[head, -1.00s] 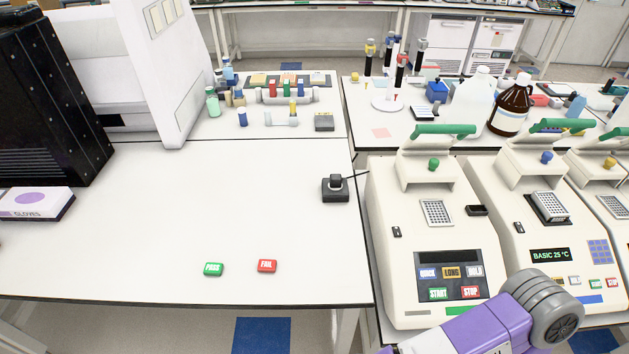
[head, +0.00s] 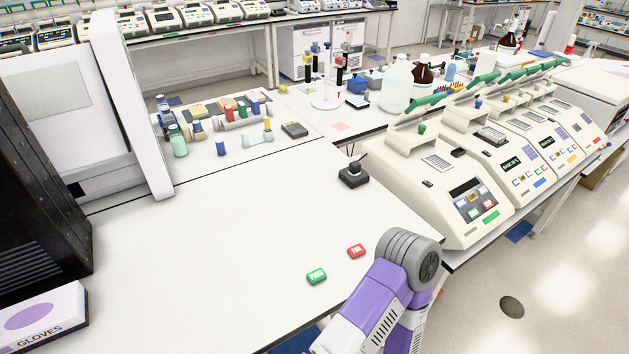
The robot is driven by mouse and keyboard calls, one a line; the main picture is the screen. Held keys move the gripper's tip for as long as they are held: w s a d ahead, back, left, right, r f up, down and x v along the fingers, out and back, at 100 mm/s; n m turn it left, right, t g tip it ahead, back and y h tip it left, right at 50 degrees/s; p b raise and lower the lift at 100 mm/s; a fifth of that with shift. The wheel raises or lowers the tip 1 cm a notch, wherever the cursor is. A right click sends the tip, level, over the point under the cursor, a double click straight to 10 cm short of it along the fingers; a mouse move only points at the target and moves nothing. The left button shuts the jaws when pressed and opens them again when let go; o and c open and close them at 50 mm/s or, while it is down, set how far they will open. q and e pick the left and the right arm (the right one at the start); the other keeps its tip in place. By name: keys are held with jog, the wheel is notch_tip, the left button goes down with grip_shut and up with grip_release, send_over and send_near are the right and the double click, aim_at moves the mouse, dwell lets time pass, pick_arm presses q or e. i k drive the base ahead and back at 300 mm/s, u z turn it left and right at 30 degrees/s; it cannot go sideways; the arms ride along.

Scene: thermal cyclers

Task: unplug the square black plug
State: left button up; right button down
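The square black plug (head: 354,167) sits on top of a black socket block (head: 354,178) on the white table, near the table's right edge and beside the nearest thermal cycler. A thin dark cord runs from the plug up toward the back right. The plug appears seated in the block. A purple and grey link of my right arm comes in at the bottom, in front of the table's right edge, apart from the plug. Neither gripper shows in the head view.
A green PASS button (head: 317,277) and a red FAIL button (head: 356,251) lie on the table in front of the plug. Thermal cyclers (head: 462,232) stand in a row at the right. A gloves box (head: 40,318) is at the left. The table's middle is clear.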

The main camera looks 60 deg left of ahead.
aim_at(355, 167)
jog(key=k, duration=0.4)
jog(key=u, duration=1.05)
